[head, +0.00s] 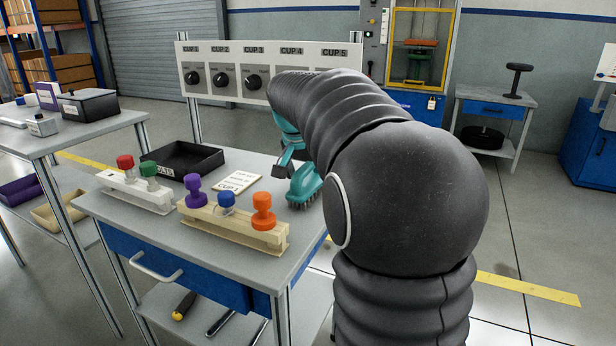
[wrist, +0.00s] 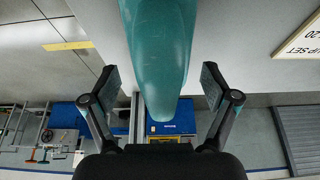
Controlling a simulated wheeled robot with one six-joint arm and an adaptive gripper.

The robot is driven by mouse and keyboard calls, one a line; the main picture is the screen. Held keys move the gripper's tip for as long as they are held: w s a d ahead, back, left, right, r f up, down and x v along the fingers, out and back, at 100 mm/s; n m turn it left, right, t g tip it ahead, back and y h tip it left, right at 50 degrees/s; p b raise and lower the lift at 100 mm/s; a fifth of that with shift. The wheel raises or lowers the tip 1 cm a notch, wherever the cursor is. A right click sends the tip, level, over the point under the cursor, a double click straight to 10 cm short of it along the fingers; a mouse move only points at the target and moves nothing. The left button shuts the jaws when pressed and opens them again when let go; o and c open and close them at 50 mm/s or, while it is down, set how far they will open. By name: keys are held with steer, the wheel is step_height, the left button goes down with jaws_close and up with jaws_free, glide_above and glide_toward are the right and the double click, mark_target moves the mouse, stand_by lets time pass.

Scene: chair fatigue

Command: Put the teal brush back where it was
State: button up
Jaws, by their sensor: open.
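The teal brush (head: 306,184) rests on the workbench, bristles down, near the right edge of the top. My gripper (head: 288,160) is just above and behind it, partly hidden by my dark arm. In the wrist view the brush's smooth teal body (wrist: 158,45) extends down between the two spread fingers of my gripper (wrist: 160,88). There is a gap on each side, and the fingers are open and not closed on it. I cannot tell how far the fingertips are above the bench.
The workbench (head: 150,222) holds a black tray (head: 180,158), a printed card (head: 237,182), a white rack (head: 133,192) with red and green knobs, and a cream rack (head: 235,232) with purple, blue and orange knobs. A dial panel (head: 225,77) stands behind.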

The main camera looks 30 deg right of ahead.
steer(key=p+v, duration=0.1)
steer(key=v, duration=0.9)
steer(key=shift+r, duration=0.2)
steer(key=shift+v, duration=0.75)
steer(key=shift+s+a, duration=0.1)
